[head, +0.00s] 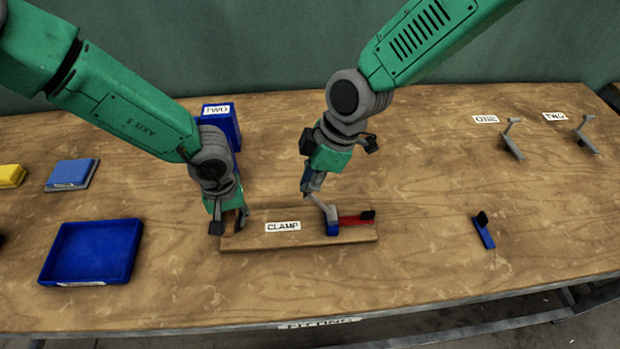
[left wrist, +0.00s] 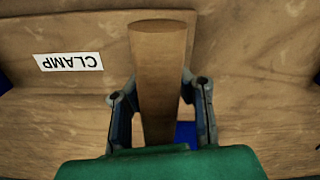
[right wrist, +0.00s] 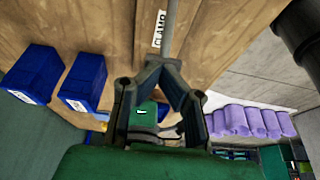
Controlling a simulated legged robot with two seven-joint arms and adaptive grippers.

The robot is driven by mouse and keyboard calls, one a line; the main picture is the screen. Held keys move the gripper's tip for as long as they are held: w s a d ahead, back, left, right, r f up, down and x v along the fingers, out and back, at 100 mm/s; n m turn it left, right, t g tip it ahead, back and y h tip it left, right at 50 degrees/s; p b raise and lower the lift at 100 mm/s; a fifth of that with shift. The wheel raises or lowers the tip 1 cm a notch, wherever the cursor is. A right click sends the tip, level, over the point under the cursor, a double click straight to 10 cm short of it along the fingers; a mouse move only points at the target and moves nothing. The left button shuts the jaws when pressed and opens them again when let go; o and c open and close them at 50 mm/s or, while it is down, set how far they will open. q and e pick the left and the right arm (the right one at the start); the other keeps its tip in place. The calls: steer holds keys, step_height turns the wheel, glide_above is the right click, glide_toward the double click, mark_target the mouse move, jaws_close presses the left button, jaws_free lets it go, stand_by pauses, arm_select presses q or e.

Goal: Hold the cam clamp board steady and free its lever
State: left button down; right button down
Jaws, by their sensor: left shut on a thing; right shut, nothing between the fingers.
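The wooden cam clamp board (head: 265,241), labelled CLAMP, lies flat on the table. My left gripper (head: 228,220) is shut on a wooden part at the board's left end; the left wrist view shows this upright wooden piece (left wrist: 158,45) between the fingers. The grey lever (head: 322,206) rises at a tilt from a blue block (head: 333,229) near the board's right half. A red strip (head: 352,220) and a black pad (head: 368,214) sit beside it. My right gripper (head: 308,190) is shut and empty, just above the lever's upper end; I cannot tell whether they touch.
A blue tray (head: 128,250) and a blue sponge-like block (head: 72,172) lie at left. A blue bin (head: 222,122) stands behind my left gripper. A loose blue piece with a black tip (head: 484,232) lies at right. Grey levers labelled ONE (head: 512,140) and TWO (head: 584,137) stand at back right.

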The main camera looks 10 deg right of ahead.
arm_select(q)
steer(key=shift+d+r, duration=0.1)
steer(key=shift+d, duration=0.05)
steer(key=c, duration=1.4)
jaws_free()
arm_select(e)
steer(key=v, duration=1.3)
steer(key=shift+d+r, duration=0.3)
